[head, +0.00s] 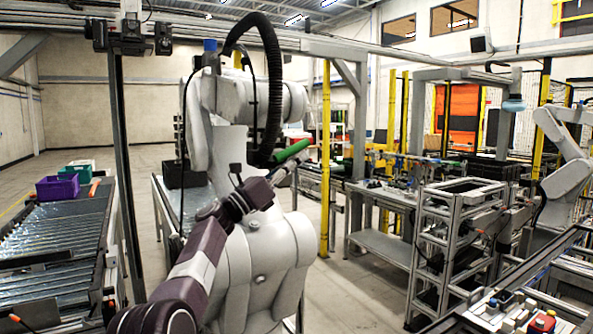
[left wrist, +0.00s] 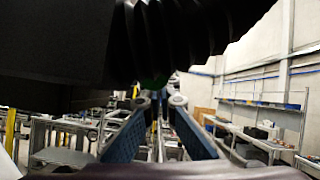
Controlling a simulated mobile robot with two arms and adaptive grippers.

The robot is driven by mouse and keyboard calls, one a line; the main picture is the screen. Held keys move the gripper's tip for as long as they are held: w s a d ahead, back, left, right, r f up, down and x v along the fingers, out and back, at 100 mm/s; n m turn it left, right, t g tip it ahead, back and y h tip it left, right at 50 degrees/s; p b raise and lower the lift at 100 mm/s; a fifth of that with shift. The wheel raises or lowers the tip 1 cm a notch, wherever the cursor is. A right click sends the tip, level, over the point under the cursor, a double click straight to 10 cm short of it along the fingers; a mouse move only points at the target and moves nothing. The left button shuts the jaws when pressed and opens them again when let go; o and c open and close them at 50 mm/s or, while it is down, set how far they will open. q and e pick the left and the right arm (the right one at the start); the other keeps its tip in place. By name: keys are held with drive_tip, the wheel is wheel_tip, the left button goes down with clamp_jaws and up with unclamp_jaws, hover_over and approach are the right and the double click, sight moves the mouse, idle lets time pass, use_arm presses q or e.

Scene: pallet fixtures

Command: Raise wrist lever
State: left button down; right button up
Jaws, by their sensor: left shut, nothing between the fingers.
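A green cylindrical lever handle (head: 291,151) sticks out to the right beside the black ribbed hose of a large white robot arm (head: 262,250), tilted up to the right. My left gripper (head: 293,165) is just below and in front of the handle in the head view; whether it touches it I cannot tell. In the left wrist view its blue-padded fingers (left wrist: 160,101) converge with nothing between them. A dark green part (left wrist: 154,82) shows just above the fingertips, mostly in shadow. My right gripper is in neither view.
The black ribbed hose (head: 264,85) hangs close above the handle and fills the top of the left wrist view (left wrist: 170,35). A roller conveyor (head: 50,240) with a purple bin (head: 58,188) lies left. A metal frame stand (head: 453,240) is on the right.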

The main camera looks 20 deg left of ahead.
use_arm(q)
drive_tip(key=shift+d+r, duration=0.1)
drive_tip(key=shift+r, duration=0.4)
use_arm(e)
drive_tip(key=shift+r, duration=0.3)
use_arm(q)
drive_tip(key=shift+r, duration=0.15)
drive_tip(key=shift+w+r+p, duration=0.1)
drive_tip(key=shift+p, duration=0.2)
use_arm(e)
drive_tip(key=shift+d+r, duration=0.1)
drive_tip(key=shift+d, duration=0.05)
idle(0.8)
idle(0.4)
